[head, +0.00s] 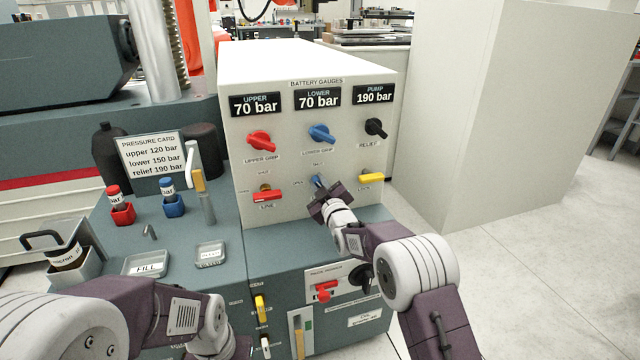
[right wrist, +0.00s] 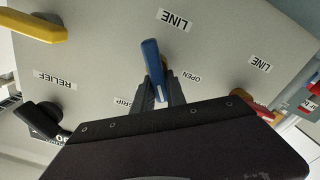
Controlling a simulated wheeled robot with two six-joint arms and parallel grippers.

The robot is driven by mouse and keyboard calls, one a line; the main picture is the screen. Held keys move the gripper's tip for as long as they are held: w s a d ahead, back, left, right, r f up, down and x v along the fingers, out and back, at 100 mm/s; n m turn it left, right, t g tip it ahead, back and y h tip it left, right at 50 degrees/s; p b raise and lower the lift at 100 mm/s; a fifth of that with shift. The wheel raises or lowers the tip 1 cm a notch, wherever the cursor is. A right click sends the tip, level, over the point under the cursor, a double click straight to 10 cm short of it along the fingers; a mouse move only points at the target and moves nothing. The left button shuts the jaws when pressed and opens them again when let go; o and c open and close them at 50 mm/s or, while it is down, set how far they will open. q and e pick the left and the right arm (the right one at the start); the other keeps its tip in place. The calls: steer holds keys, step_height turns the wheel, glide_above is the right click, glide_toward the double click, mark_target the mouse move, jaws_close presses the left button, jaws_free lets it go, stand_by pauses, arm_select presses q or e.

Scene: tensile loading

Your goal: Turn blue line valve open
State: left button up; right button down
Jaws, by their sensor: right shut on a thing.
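The blue line valve lever (head: 316,181) is on the lower middle of the white panel (head: 285,225), below the blue lower grip knob (head: 322,133). My right gripper (head: 318,190) is at the lever and covers part of it. In the right wrist view the blue lever (right wrist: 151,62) stands nearly upright in the picture, slightly tilted, between the fingers of the right gripper (right wrist: 158,92), which is shut on it. An OPEN label (right wrist: 190,78) shows beside it. My left arm is at the lower left; its fingertips are out of view.
The red line lever (head: 267,196) and yellow lock lever (head: 371,178) flank the blue one. The red upper grip knob (head: 261,140) and black relief knob (head: 376,128) are above. Gauges read 70, 70 and 190 bar. A pressure card (head: 152,155) stands left on the bench.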

steer(key=n, duration=0.3)
steer(key=f+n, duration=0.1)
steer(key=n, duration=0.1)
steer(key=shift+s+a+n, duration=0.1)
steer(key=shift+a+n, duration=0.2)
steer(key=n, duration=0.5)
steer(key=shift+a+f+b, duration=0.1)
steer(key=shift+f+b, duration=0.2)
steer(key=shift+f, duration=0.1)
steer(key=shift+n, duration=0.3)
steer(key=c, duration=1.4)
jaws_free()
steer(key=shift+o, duration=0.2)
steer(key=shift+s, duration=0.1)
